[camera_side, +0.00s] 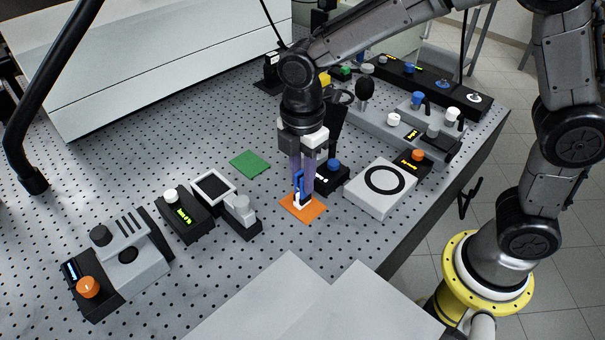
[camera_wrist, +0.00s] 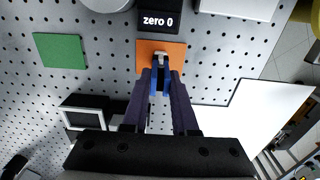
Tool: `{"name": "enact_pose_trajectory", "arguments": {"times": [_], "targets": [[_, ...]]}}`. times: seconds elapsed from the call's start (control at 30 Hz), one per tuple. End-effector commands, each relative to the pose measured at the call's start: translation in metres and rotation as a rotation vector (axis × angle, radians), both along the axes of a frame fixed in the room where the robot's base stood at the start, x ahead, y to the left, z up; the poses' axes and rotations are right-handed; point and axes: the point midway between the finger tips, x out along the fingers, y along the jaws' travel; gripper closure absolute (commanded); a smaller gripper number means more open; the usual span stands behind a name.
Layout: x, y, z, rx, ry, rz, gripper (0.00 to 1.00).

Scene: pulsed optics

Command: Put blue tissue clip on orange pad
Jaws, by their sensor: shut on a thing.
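The blue tissue clip (camera_side: 299,184) is between the purple fingers of my gripper (camera_side: 302,192), upright, with its pale lower end over the orange pad (camera_side: 316,214). In the wrist view the clip (camera_wrist: 160,80) sits between the fingertips of my gripper (camera_wrist: 161,78), in front of the orange pad (camera_wrist: 145,60). My gripper is shut on the clip. The clip's lower end is at or just above the pad; I cannot tell whether it touches. The fingers hide part of the clip and pad.
A green pad (camera_side: 250,164) lies to the left on the perforated table. A black box with a blue knob (camera_side: 333,165) stands close behind the orange pad. A white device with a black ring (camera_side: 381,190) is to the right. Open table lies in front of the pad.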

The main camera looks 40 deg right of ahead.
Motion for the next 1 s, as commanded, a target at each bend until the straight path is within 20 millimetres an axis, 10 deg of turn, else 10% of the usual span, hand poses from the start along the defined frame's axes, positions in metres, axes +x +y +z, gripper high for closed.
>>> {"name": "enact_pose_trajectory", "arguments": {"times": [0.07, 0.1, 0.27, 0.67, 1.0], "targets": [[0.0, 0.0, -0.002, 0.0, 0.001, 0.0, 1.0], [0.0, 0.0, -0.003, 0.0, 0.001, 0.0, 0.72], [0.0, 0.0, -0.003, 0.0, 0.001, 0.0, 0.44], [0.0, 0.0, 0.005, 0.001, -0.001, 0.0, 0.44], [0.001, 0.0, 0.068, 0.002, -0.004, 0.0, 0.44]]}}
